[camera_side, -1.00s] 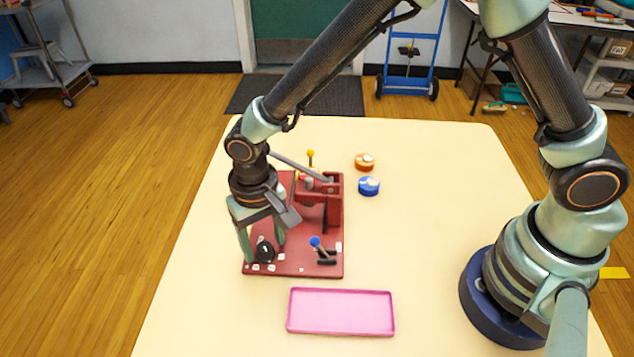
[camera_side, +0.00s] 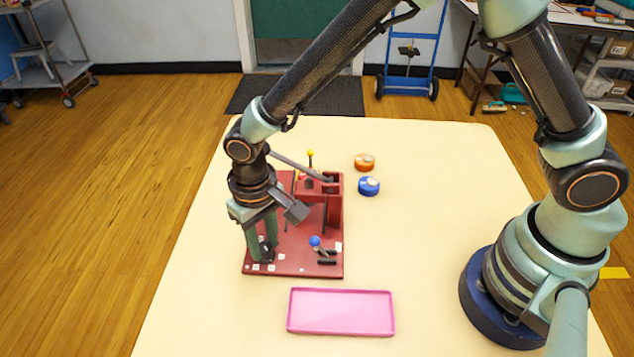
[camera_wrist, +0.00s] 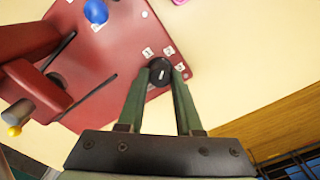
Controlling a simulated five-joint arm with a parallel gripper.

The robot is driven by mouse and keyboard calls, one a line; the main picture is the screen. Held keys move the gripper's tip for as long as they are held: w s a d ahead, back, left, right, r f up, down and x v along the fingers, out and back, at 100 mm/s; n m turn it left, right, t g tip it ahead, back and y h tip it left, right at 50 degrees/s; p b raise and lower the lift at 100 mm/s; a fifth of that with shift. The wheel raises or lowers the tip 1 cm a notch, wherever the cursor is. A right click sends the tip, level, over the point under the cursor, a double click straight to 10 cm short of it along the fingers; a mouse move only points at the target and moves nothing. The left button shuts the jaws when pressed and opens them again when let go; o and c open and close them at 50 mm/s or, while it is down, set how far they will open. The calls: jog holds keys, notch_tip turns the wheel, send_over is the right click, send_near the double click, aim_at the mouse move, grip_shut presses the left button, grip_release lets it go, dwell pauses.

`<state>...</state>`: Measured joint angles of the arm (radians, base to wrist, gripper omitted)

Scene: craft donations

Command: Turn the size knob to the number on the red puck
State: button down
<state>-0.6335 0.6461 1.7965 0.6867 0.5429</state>
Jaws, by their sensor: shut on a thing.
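The size knob (camera_wrist: 160,72) is a round black dial with a white mark, near the front left corner of the red machine base (camera_side: 300,262). My gripper (camera_wrist: 161,78) is shut on the knob, with one green finger on each side of it. In the side view my gripper (camera_side: 263,250) reaches down to the knob and hides much of it. Small white number labels (camera_wrist: 148,52) lie around the knob, too small to read surely. I cannot make out a red puck clearly. An orange puck (camera_side: 365,162) and a blue puck (camera_side: 369,186) sit right of the machine.
A red press frame with a lever (camera_side: 335,200) rises behind the knob. An empty pink tray (camera_side: 340,291) lies in front. The right side of the cream table (camera_side: 440,200) is clear.

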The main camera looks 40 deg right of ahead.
aim_at(264, 245)
jog(key=n, duration=0.4)
jog(key=shift+n, duration=0.3)
jog(key=n, duration=0.4)
jog(key=shift+d+n, duration=0.1)
jog(key=shift+n, duration=0.3)
jog(key=shift+w, duration=0.1)
jog(key=c, duration=0.6)
grip_release()
notch_tip(264, 245, up, 12)
jog(key=shift+r, duration=0.1)
